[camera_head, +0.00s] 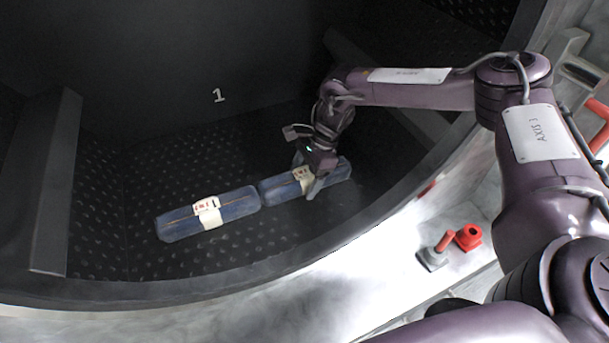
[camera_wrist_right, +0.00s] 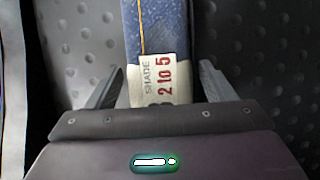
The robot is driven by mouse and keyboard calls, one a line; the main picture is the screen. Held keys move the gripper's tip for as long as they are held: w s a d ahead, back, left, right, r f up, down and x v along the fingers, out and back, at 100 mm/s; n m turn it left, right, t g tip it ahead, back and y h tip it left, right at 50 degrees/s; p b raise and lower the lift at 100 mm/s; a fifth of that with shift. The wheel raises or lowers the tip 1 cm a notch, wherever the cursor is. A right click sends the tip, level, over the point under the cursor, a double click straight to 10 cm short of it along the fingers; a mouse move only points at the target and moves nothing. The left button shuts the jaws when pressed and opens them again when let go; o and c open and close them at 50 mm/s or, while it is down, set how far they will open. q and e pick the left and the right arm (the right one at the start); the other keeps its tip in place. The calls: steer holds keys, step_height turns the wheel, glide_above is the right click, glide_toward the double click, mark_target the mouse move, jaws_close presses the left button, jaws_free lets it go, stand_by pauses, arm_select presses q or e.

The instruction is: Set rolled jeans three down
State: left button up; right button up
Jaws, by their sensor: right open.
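Two rolled jeans, each a blue denim roll with a pale paper band, lie end to end on the dimpled drum floor. The left roll (camera_head: 236,206) lies clear of my arm. The right roll (camera_head: 279,190) lies under my right gripper (camera_head: 309,183), which points down at its band. The fingers are open, with gaps on both sides of the roll. My left gripper is not in view.
The drum (camera_head: 110,235) has a raised dark rib (camera_head: 52,185) at left and another rib (camera_head: 375,90) behind my right arm. Its metal rim (camera_head: 330,285) curves along the front. A red-handled latch (camera_head: 445,242) sits on the rim. Dimpled floor is free behind and left of the rolls.

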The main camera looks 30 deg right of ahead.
steer(key=shift+r, duration=0.1)
steer(key=shift+d+r, duration=0.15)
steer(key=shift+r, duration=0.2)
steer(key=b+v, duration=0.3)
steer(key=v, duration=0.8)
steer(key=shift+r+b, duration=0.1)
steer(key=shift+b, duration=0.2)
